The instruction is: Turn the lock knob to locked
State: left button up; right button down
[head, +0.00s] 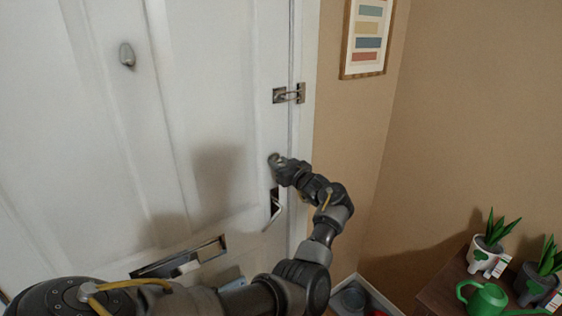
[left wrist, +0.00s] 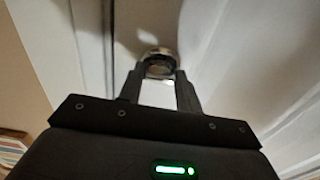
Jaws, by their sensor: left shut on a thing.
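The lock knob (head: 273,158) is on the white door (head: 190,110) near its right edge, above the door handle (head: 276,210). In the left wrist view the knob (left wrist: 160,57) shows as a round metal piece between the fingertips. My left gripper (head: 279,162) is at the knob and shut on it; it also shows in the left wrist view (left wrist: 158,78). The gripper hides much of the knob in the head view, and I cannot tell which way the knob is turned. My right gripper is not in view.
A latch (head: 289,94) sits higher on the door edge. A mail slot (head: 180,258) is low on the door. A framed picture (head: 367,38) hangs on the tan wall. At the lower right, a dark table (head: 437,290) bears potted plants (head: 485,255) and a green watering can (head: 486,300).

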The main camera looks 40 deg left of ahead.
pick_arm(q)
jog(key=shift+r, duration=0.4)
jog(key=o, duration=0.9)
jog(key=shift+o, duration=0.5)
jog(key=shift+f, duration=0.15)
jog(key=shift+d+f, duration=0.1)
jog(key=shift+f, duration=0.05)
jog(key=shift+s+d+b, duration=0.1)
jog(key=shift+d+b, duration=0.2)
jog(key=b+v, duration=0.3)
jog(key=v, duration=0.7)
jog(key=shift+b, duration=0.35)
